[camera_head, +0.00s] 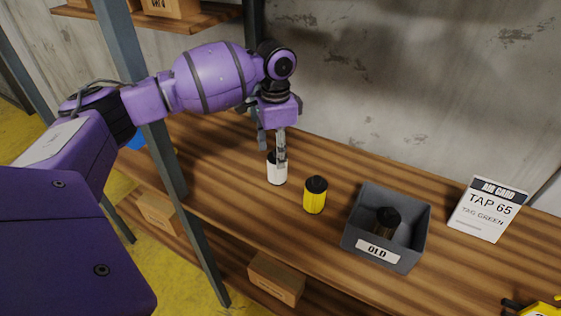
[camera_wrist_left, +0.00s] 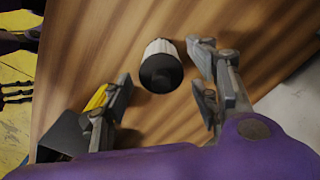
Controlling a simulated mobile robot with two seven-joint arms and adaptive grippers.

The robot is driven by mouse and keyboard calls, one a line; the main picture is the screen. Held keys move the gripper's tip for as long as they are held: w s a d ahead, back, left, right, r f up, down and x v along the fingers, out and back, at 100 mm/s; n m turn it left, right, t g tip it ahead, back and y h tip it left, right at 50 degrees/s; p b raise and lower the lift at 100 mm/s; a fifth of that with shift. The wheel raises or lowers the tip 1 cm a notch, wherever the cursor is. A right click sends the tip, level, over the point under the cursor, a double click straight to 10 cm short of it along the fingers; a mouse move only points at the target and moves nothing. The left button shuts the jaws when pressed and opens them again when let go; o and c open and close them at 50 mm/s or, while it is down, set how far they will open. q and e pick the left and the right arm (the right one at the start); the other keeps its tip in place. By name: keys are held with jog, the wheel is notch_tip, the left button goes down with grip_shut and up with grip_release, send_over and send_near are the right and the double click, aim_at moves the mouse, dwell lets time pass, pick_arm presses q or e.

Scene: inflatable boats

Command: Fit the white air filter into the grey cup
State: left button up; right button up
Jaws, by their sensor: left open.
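The white air filter (camera_head: 277,174) stands upright on the wooden shelf, left of the yellow filter. In the left wrist view the white filter (camera_wrist_left: 158,47) shows its black cap towards the camera. My left gripper (camera_head: 273,150) is open and points down at the white filter; one finger partly hides its top. In the wrist view the fingers of my left gripper (camera_wrist_left: 162,98) stand apart on both sides, with the filter between and a little beyond the tips. I cannot make out a grey cup. My right gripper is not in view.
A yellow filter (camera_head: 315,199) with a black cap stands close by on the right. A grey bin (camera_head: 377,259) labelled OLD holds a dark filter (camera_head: 387,220). A yellow object (camera_head: 540,309) is cut off at bottom right. A metal post (camera_head: 164,160) stands left.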

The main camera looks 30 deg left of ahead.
aim_at(277, 178)
pick_arm(q)
jog(key=f, duration=0.3)
jog(key=shift+s+d+f, duration=0.1)
jog(key=shift+d+f, duration=0.1)
jog(key=shift+f, duration=0.75)
jog(key=shift+c, duration=0.7)
jog(key=c, duration=1.2)
jog(key=shift+o, duration=0.2)
jog(key=shift+r, duration=0.15)
